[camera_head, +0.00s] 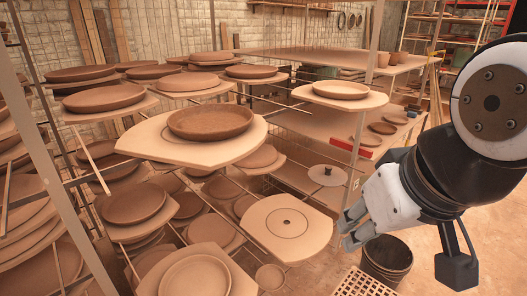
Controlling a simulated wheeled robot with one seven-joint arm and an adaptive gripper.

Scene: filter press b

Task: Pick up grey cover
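A flat, round grey cover (318,178) with a small dark knob at its centre lies just right of the middle of the view, behind the rack's front boards. My gripper (346,231) is at the right, below and slightly right of the cover in the picture, and apart from it. Its dark fingers point left and stand spread, with nothing seen between them. The cover's full outline shows, but what it rests on is hard to make out.
Racks of clay plates (210,121) fill the left. A thin rack post (363,95) rises near the cover.

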